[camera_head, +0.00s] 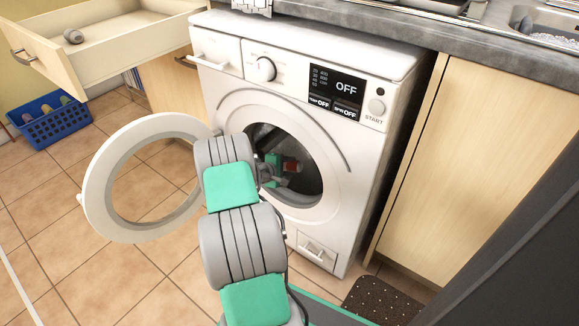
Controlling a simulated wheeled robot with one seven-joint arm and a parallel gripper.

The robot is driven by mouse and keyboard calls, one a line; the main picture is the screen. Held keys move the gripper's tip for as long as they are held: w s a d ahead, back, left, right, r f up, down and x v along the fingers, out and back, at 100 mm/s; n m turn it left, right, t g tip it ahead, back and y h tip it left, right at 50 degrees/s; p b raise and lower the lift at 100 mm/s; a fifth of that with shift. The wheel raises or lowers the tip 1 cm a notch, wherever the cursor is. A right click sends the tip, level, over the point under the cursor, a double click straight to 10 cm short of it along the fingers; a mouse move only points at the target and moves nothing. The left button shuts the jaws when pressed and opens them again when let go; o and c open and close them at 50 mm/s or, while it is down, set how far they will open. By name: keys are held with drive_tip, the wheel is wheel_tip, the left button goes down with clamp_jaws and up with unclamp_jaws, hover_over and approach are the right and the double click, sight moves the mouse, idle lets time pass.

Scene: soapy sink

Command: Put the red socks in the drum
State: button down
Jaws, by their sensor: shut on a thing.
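The washing machine (225,95) stands under the counter with its round door (97,190) swung open to the left. Its drum opening (312,190) is dark inside. My arm reaches into the opening, and my gripper (282,168) is inside or at the mouth of the drum.
A blue basket (50,120) with several items stands on the tiled floor. A wooden cabinet (480,170) is at the right, and a dark speckled mat (380,302) lies below it.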

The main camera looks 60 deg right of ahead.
drive_tip(key=shift+f, duration=1.4)
drive_tip(key=shift+f, duration=0.15)
